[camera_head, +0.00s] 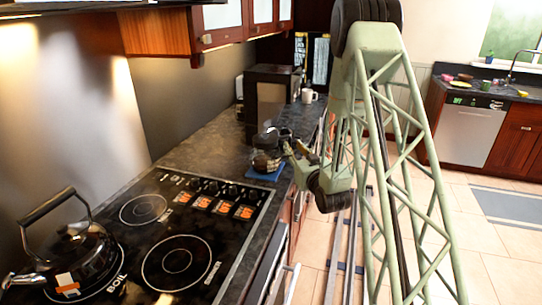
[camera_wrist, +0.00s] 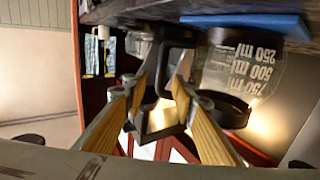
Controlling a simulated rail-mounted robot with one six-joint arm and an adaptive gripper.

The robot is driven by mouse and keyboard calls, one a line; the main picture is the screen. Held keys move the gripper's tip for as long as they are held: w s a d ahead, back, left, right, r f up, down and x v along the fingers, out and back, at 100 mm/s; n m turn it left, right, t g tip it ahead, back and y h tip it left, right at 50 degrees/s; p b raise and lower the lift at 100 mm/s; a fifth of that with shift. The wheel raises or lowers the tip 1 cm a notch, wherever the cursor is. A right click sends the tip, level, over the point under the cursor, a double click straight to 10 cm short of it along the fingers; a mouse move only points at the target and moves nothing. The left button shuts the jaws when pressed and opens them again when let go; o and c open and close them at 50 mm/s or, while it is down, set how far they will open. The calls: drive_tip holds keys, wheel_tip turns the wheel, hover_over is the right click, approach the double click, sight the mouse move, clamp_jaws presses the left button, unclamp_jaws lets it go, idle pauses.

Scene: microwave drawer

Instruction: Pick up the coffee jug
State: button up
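The coffee jug (camera_head: 264,161) is a glass jug with a dark lid and handle, standing on a blue mat (camera_head: 264,175) near the counter's front edge. In the wrist view, which is upside down, the jug (camera_wrist: 240,75) shows white ml markings at the right, and its black handle (camera_wrist: 164,72) is in the middle. My gripper (camera_head: 292,149) is at the jug's right side in the head view. In the wrist view my gripper (camera_wrist: 167,62) has its fingers apart on either side of the handle. They do not look closed on it.
A stove (camera_head: 165,235) with a black kettle (camera_head: 72,258) is at the lower left. A dark coffee machine (camera_head: 271,92) and a white mug (camera_head: 309,95) stand farther back on the counter. Wall cabinets (camera_head: 215,30) hang above. The tiled floor at the right is open.

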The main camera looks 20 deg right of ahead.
sight(290, 142)
drive_tip(key=shift+w+d+f, duration=0.1)
drive_tip(key=shift+w, duration=1.1)
drive_tip(key=shift+w+d+f, duration=0.1)
drive_tip(key=shift+w, duration=1.1)
drive_tip(key=shift+c, duration=0.5)
drive_tip(key=shift+r, duration=0.15)
clamp_jaws()
